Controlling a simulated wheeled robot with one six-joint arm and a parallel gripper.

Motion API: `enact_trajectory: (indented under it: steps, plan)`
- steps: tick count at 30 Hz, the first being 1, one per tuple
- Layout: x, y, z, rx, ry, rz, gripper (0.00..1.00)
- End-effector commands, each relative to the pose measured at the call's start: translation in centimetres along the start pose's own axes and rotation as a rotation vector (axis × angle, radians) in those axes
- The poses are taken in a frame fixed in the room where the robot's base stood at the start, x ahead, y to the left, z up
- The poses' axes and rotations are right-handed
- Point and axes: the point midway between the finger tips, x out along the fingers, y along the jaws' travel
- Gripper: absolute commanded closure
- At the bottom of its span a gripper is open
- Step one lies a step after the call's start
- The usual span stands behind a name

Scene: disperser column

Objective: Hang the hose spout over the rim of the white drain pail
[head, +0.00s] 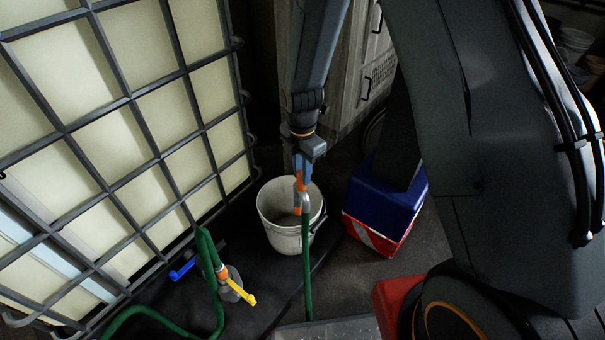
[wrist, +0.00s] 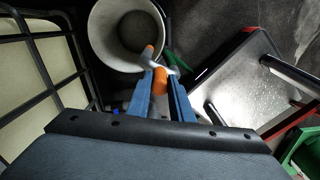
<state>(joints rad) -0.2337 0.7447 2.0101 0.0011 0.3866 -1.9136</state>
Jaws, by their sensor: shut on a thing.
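The white drain pail (head: 282,238) stands upright on the floor by the caged tank; its rim also shows at the top of the wrist view (wrist: 97,45). My gripper (head: 302,181) points down in front of the pail's right side. Its blue fingers (wrist: 160,92) are shut on the hose spout's orange part (wrist: 160,80). A white piece and another orange piece of the spout show just beyond the fingertips, overlapping the pail's lower right rim in the wrist view. The green hose (head: 307,265) hangs down from the grip. I cannot tell whether the spout touches the rim.
The caged tank (head: 125,140) fills the left. A valve with a yellow lever (head: 238,291) and a blue handle (head: 182,270) stands before it. A blue and red box (head: 383,205) stands right of the pail. A metal plate (head: 325,331) lies at the front. Dark mat lies between.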

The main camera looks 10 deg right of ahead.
Motion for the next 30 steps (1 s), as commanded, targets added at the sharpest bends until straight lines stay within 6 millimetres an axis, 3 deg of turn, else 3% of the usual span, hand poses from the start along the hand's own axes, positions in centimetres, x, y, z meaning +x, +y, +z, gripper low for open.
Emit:
enact_trajectory:
  steps: [30]
  plan:
    - [9.6, 0.1, 0.1, -0.004, -0.001, 0.001, 1.0]
